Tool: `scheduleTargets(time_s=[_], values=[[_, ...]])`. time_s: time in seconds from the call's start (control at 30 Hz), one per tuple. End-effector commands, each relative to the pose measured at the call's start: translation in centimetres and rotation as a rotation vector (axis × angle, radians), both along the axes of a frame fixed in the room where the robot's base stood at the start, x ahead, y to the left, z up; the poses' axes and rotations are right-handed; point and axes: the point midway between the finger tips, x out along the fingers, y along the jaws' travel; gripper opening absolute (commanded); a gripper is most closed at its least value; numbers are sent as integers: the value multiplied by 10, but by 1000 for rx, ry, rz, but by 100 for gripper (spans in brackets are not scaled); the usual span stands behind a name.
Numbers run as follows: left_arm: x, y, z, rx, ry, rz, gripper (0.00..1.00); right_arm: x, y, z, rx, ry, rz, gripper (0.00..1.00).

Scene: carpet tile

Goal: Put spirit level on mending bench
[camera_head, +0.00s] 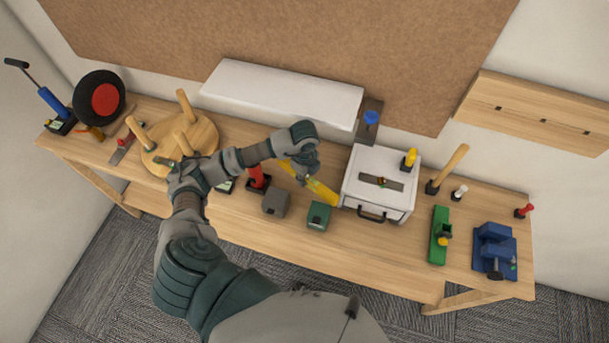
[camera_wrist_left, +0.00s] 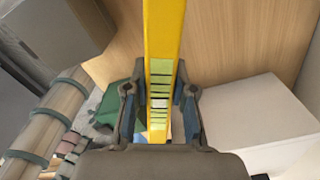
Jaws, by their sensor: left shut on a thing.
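The yellow spirit level (camera_head: 322,191) is a long bar in the head view, slanting down to the right over the middle of the wooden mending bench (camera_head: 375,243). My left gripper (camera_head: 303,180) is shut on it, with level showing on both sides of the hand. In the left wrist view the spirit level (camera_wrist_left: 163,40) runs between the two fingers of the left gripper (camera_wrist_left: 160,108), with a pale striped patch on its face. I cannot tell whether it touches the bench top. My right gripper is not in view.
A white case (camera_head: 353,187) stands just right of the level. A green box (camera_head: 318,216) and a grey box (camera_head: 276,203) sit in front of it. A round wooden stool (camera_head: 205,133) lies legs up at left. A green plane (camera_head: 438,228) and blue vise (camera_head: 492,245) stand at right.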

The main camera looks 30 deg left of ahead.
Motion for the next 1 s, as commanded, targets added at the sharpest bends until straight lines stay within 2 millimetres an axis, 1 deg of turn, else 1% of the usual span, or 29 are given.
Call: scheduleTargets(time_s=[0.03,0.07,0.1,0.13,0.17,0.43,0.57,0.6,0.67,0.9,1.0], values=[[0,0,1,0,-1,0,0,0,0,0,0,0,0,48],[0,0,1,0,0,0,29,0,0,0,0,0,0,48],[0,0,1,0,0,0,39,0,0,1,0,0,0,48],[0,0,1,0,0,0,47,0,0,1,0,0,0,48],[0,0,1,0,0,0,50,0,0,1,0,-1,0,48],[0,0,1,-1,0,0,50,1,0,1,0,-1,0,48],[0,1,12,-1,-1,0,50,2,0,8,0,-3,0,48],[0,1,19,0,-1,0,50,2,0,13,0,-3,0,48],[1,0,27,-1,-5,0,50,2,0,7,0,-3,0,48],[2,0,83,-1,-6,-1,50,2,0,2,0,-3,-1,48],[1,0,103,-1,-4,0,50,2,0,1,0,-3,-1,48]])
